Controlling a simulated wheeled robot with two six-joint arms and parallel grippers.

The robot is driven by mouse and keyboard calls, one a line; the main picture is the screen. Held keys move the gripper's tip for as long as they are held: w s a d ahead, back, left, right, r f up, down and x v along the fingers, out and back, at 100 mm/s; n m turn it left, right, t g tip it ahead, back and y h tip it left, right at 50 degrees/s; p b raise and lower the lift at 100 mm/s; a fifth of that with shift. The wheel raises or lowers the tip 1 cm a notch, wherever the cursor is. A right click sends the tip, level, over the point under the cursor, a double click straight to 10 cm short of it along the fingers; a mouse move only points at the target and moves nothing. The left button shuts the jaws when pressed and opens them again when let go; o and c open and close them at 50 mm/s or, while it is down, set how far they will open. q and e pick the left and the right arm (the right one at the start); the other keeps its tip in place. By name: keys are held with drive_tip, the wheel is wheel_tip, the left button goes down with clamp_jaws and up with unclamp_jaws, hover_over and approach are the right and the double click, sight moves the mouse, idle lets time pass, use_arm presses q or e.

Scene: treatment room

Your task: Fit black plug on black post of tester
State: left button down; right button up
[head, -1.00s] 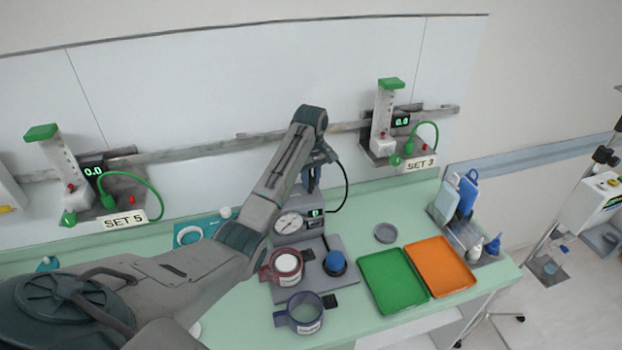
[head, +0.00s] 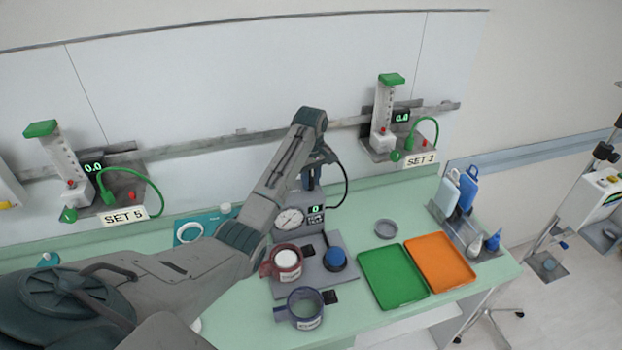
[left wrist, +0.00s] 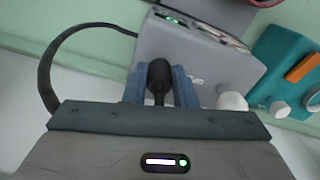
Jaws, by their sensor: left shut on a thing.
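The tester (head: 296,208) is a grey box with a round dial and a small green display, standing on the bench. It also shows in the left wrist view (left wrist: 202,62). My left gripper (head: 311,190) is at the tester's top, and in the left wrist view its two blue fingers (left wrist: 160,84) are shut on the black plug (left wrist: 158,76). A black cable (head: 345,182) loops beside the gripper. The plug's far end is close to the tester's casing; I cannot tell whether it touches. The black post is not discernible behind plug and fingers. My right gripper is not in view.
Red (head: 285,266) and blue (head: 304,308) cuffs lie in front of the tester, beside a blue knob (head: 335,260). Green (head: 394,275) and orange (head: 440,262) trays lie to the right. A teal device (left wrist: 285,70) sits near the tester. Wall sets hang behind.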

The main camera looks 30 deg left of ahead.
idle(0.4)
use_arm(q)
drive_tip(key=c, duration=1.1)
unclamp_jaws()
